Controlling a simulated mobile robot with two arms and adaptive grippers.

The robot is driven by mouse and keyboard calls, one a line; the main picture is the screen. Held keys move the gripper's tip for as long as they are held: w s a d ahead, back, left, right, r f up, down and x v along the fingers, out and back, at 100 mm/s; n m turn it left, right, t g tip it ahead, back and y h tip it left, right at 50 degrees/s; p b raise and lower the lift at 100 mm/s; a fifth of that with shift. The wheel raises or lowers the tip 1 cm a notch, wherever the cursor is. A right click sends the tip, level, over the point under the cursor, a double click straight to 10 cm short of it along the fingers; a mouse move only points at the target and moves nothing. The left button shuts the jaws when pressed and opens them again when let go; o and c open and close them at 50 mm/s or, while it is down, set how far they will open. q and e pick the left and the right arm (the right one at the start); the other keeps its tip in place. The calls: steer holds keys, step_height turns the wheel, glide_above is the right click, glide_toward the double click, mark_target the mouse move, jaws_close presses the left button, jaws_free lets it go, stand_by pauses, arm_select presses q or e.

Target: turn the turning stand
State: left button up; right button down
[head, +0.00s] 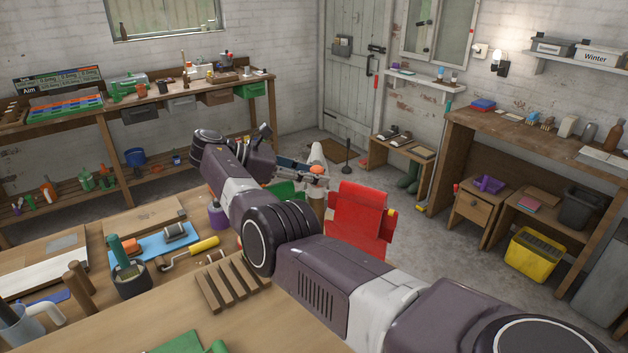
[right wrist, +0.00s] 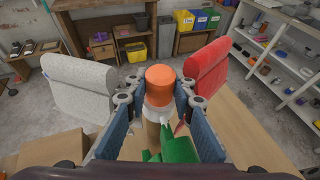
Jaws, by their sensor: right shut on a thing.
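My right gripper (right wrist: 157,98) is shut on an upright, orange-topped piece (right wrist: 160,76) with a pale neck and a tan lower part, its two blue-grey fingers on either side of it. In the head view my right gripper (head: 298,166) reaches over the far side of the work table, and the orange top (head: 318,169) shows just beyond my arm. A green piece (right wrist: 178,150) lies below, between the fingers. My left gripper is not in view.
A red panel-like back (head: 358,222) and a pale grey one (right wrist: 82,88) stand either side of the gripper. Open floor lies beyond.

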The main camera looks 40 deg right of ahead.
steer(key=shift+s+f, duration=0.15)
steer(key=shift+f, duration=0.05)
stand_by(0.5)
steer(key=c, duration=2)
jaws_free()
steer(key=o, duration=0.4)
steer(key=shift+s+d, duration=0.1)
steer(key=shift+d, duration=0.25)
steer(key=shift+a+r, duration=0.2)
steer(key=shift+r, duration=0.3)
step_height(320, 180, up, 9)
steer(key=shift+d+r, duration=0.1)
steer(key=shift+d, duration=0.05)
steer(key=shift+c, duration=0.6)
